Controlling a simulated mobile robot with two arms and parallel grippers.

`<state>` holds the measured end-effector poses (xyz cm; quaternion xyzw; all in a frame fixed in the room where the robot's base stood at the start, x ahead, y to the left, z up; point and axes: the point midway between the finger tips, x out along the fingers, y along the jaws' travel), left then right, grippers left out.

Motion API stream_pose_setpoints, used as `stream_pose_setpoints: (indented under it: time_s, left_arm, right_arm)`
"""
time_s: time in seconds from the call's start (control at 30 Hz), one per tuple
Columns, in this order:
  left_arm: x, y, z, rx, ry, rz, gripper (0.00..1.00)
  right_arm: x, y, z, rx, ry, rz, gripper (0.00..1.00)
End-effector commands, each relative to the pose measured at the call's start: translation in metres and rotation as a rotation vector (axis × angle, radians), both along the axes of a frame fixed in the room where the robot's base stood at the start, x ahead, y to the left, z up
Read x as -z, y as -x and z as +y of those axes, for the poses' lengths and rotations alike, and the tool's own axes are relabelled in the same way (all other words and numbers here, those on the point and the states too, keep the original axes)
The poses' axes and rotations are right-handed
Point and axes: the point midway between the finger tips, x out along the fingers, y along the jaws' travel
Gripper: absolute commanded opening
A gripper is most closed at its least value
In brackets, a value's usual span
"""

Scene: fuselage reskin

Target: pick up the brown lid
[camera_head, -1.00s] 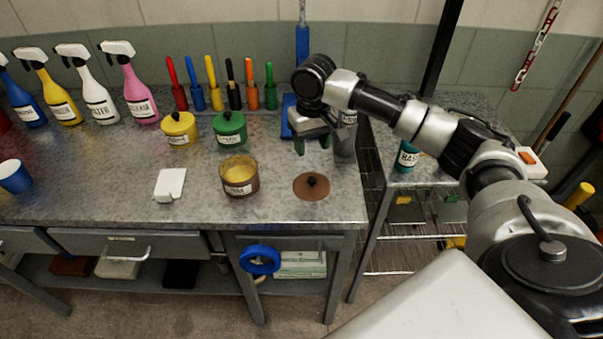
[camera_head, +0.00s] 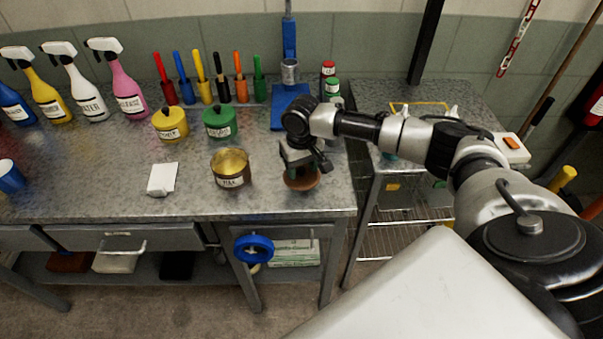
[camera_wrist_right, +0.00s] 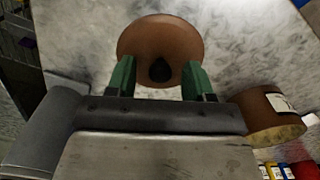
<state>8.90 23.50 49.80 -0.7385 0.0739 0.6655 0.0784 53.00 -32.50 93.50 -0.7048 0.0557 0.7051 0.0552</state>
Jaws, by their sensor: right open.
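The brown lid (camera_head: 301,181) lies flat on the metal bench, near its front right corner. In the right wrist view the lid (camera_wrist_right: 160,40) is a round brown disc with a dark knob (camera_wrist_right: 159,70) near its middle. My right gripper (camera_head: 299,168) is directly above the lid and partly hides it in the head view. Its two green fingers (camera_wrist_right: 158,75) are open, one on each side of the knob. I cannot tell whether they touch it. My left gripper is not in view.
The open brown tin (camera_head: 231,169) stands left of the lid. Yellow (camera_head: 170,124) and green (camera_head: 219,123) lidded tins stand behind it. A white block (camera_head: 162,179) lies further left. Spray bottles and coloured handles line the back. The bench's front edge is close to the lid.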

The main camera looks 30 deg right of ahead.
Motion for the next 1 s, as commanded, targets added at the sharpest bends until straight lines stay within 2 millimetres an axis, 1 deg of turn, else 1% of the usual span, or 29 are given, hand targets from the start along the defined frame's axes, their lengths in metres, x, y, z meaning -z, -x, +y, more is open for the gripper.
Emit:
stream_pose_setpoints:
  time_s: [0.03,0.07,0.3,0.37,0.4,0.63,0.77,0.87,1.0]
  left_arm:
    - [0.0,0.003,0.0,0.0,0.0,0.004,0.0]
    - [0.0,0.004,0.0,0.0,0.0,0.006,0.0]
    - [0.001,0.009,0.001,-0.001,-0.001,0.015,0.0]
    - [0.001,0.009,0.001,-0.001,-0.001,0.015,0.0]
    - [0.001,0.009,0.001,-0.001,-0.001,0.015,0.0]
    - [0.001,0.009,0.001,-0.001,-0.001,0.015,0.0]
    - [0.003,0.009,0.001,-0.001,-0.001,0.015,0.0]
    - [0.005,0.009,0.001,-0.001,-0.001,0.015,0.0]
    - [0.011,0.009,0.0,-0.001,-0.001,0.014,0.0]
  right_arm:
    - [0.0,0.0,0.0,0.0,0.0,0.0,0.52]
    - [0.0,0.0,0.0,0.0,0.0,0.0,0.49]
    - [0.0,0.0,0.0,0.0,0.0,0.0,0.12]
    - [0.0,0.0,0.0,0.0,0.0,0.0,0.03]
    - [-0.001,0.0,0.0,0.0,0.0,0.0,0.01]
    - [-0.001,0.0,0.0,0.0,-0.001,-0.001,0.0]
    - [-0.007,-0.001,0.0,0.0,-0.002,-0.002,0.0]
    - [-0.017,-0.001,0.0,0.0,-0.002,-0.003,0.0]
    - [-0.041,-0.001,0.0,0.001,-0.001,-0.005,0.0]
